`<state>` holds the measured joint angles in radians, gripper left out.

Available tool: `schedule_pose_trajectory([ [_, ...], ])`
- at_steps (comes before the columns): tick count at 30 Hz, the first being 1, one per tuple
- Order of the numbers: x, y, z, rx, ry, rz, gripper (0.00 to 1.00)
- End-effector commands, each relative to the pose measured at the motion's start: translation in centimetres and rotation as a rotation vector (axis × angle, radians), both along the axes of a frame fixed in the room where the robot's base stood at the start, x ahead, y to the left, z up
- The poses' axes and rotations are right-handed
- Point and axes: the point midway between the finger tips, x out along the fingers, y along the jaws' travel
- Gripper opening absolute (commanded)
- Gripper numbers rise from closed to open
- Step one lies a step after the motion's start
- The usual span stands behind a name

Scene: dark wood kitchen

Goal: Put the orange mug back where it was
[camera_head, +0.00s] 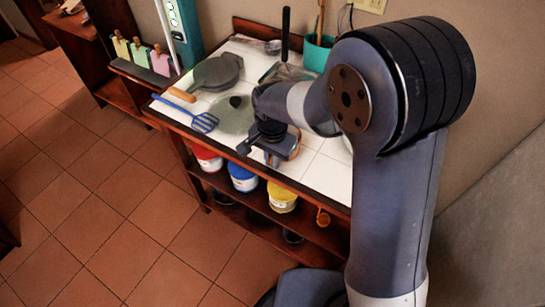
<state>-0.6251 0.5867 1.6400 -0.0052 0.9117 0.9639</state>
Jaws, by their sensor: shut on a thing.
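My gripper (262,148) is low over the front part of the white tiled counter, its fingers pointing down and to the left. It is shut on a partly hidden orange-brown thing (294,154). Only a little of that thing shows beside the fingers, so I cannot tell for certain that it is the orange mug. A small orange, mug-like thing (322,217) is at the right end of the shelf below the counter, apart from my gripper.
A blue slotted spatula (204,123), a dark round pan (217,71) and a greenish round plate or lid (231,117) lie left of my gripper. A teal utensil pot (316,55) stands behind. Red, blue and yellow tubs (282,198) fill the shelf below. Floor at left is clear.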

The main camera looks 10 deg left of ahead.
Motion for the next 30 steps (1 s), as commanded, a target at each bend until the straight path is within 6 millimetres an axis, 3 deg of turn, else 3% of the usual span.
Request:
schedule_pose_trajectory([
  [5,0.0,0.0,-0.4,0.000,0.000,0.000,0.00],
  [6,0.0,0.0,-0.3,0.000,0.000,0.000,0.12],
  [13,0.0,0.0,-0.3,0.000,0.000,0.000,0.31],
  [23,0.0,0.0,0.2,0.000,0.000,0.000,0.32],
  [26,0.1,0.1,1.4,0.002,-0.003,0.000,0.32],
  [30,0.1,0.1,4.3,0.003,-0.005,0.000,0.32],
])
